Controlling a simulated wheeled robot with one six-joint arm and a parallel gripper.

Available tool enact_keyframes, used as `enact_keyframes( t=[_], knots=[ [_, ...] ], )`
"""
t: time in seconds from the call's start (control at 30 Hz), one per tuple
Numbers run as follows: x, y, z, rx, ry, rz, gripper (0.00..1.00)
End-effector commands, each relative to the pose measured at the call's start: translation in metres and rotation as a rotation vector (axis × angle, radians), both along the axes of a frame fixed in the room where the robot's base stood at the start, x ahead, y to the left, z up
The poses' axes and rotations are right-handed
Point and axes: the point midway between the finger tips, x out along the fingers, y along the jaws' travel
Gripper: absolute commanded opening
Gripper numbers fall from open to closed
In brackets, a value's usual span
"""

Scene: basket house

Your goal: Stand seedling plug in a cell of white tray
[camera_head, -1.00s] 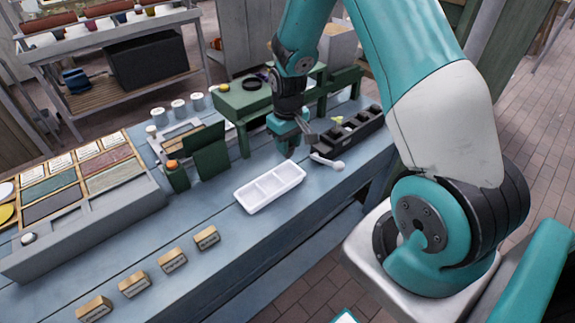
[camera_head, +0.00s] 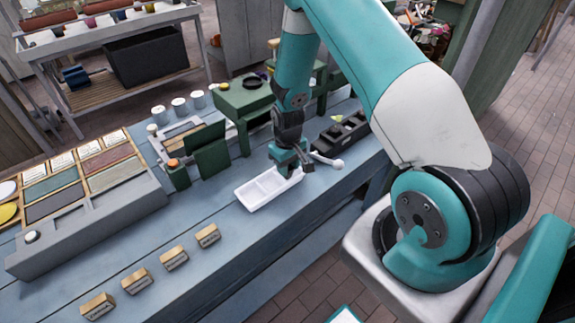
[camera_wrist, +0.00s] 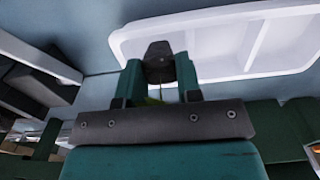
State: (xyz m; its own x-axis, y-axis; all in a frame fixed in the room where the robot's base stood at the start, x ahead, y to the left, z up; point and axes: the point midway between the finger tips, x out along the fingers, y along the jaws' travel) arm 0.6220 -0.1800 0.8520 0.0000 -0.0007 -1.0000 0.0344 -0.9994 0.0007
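My gripper (camera_head: 289,172) is over the right end of the white tray (camera_head: 253,198), which lies on the blue bench and has several cells. In the wrist view my gripper (camera_wrist: 158,75) is shut on a dark seedling plug (camera_wrist: 157,52), held between the fingertips. A bit of green leaf (camera_wrist: 153,99) shows between the fingers, on the palm side. The white tray's rim (camera_wrist: 207,77) is right behind and beside the plug in that view. I cannot tell the plug's height above the tray. The gripper hides the tray's right end in the head view.
A dark tray (camera_head: 330,144) with a green seedling (camera_head: 337,118) stands to the right, and a white-ended tool (camera_head: 337,164) lies near it. Green stands (camera_head: 243,100) are behind. Several small wooden blocks (camera_head: 208,236) line the front.

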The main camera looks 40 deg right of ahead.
Motion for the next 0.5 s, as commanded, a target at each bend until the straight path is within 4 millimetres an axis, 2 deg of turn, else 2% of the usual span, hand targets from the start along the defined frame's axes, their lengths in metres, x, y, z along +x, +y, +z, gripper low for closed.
enact_keyframes(
  t=[0.03,0.1,0.37,0.5],
  knots=[
    [0.0001,0.0,-0.0004,0.0,0.0,0.0,0.42],
    [0.0,-0.0001,-0.0002,0.0,0.0,0.0,0.58],
    [0.0,-0.0002,0.0004,0.0,0.0,0.0,0.58],
    [0.0008,-0.0004,0.0078,-0.001,-0.002,0.0,0.58]
  ],
)
